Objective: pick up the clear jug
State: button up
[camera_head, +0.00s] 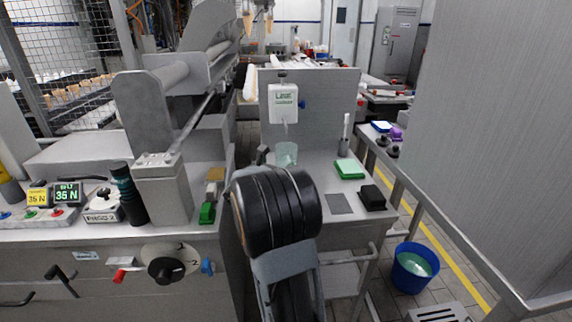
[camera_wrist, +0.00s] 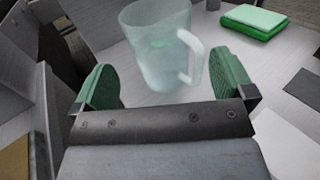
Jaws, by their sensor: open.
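The clear jug (camera_wrist: 158,45) stands upright on the grey worktop in the wrist view, with its handle (camera_wrist: 190,58) on the right side. In the head view the jug (camera_head: 286,154) shows under the spout of a white dispenser, its lower part hidden by my arm. My gripper (camera_wrist: 162,88) is open, with green pads on both fingers. The jug is just beyond the fingertips, roughly centred between them, and nothing is held. I cannot tell whether the right finger touches the handle.
A white dispenser (camera_head: 283,103) hangs on the upright panel above the jug. A green folded cloth or pad (camera_head: 349,169) and a black block (camera_head: 372,197) lie to the right. A grey flat plate (camera_head: 339,204) lies in front. A blue bucket (camera_head: 412,268) stands on the floor.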

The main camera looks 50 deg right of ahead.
aim_at(281, 159)
jog(key=shift+x, duration=2.6)
jog(key=shift+c, duration=0.3)
jog(key=c, duration=1)
jog(key=shift+r, duration=0.2)
jog(key=shift+r+v, duration=0.55)
jog(key=shift+v, duration=2.4)
jog(key=shift+r+v, duration=0.5)
jog(key=shift+v, duration=2.5)
jog(key=shift+r+v, duration=0.55)
jog(key=shift+v, duration=2.4)
jog(key=shift+a+p, duration=0.15)
jog(key=shift+p, duration=0.15)
